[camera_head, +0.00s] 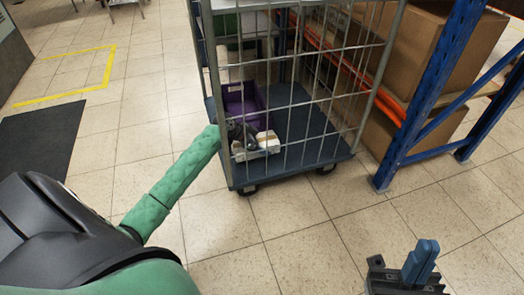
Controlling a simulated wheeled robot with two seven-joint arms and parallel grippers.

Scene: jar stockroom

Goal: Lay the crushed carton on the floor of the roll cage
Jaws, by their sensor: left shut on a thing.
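The roll cage (320,158) stands in the middle, with a dark blue floor and grey wire mesh sides. My green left arm reaches to its left side. My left gripper (243,138) is dark, seen through the wires, and shut on the crushed carton (268,141). The carton is a small white and tan piece low over the front left of the cage floor. I cannot tell whether it touches the floor. My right gripper (421,262), with blue fingers, is at the bottom right, away from the cage; its fingers look together and empty.
A purple crate (241,99) stands on the cage floor behind my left gripper. A blue rack upright (420,100) and brown boxes (400,45) are close to the cage's right. A dark mat (42,138) lies at left. Tiled floor in front is clear.

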